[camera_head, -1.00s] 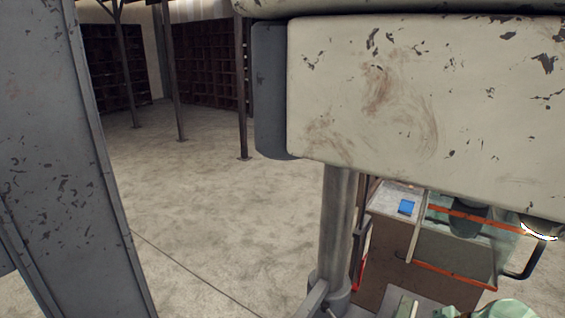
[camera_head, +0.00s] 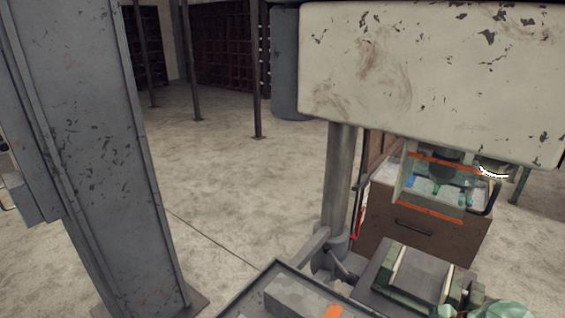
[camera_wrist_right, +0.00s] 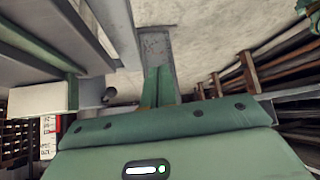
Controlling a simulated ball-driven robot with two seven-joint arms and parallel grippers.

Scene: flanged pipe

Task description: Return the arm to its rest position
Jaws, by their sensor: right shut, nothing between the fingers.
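My right gripper (camera_wrist_right: 157,50) shows in the right wrist view, pointing away from the camera above its green housing. Its fingers are together and hold nothing. Neither gripper can be made out in the head view. My left gripper is not in view.
A beige machine head (camera_head: 420,75) on a round column (camera_head: 340,180) fills the upper right of the head view. A vise (camera_head: 420,275) and a brown drawer cabinet (camera_head: 410,228) are below. A grey steel post (camera_head: 95,150) stands left. Open floor (camera_head: 220,190) lies between.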

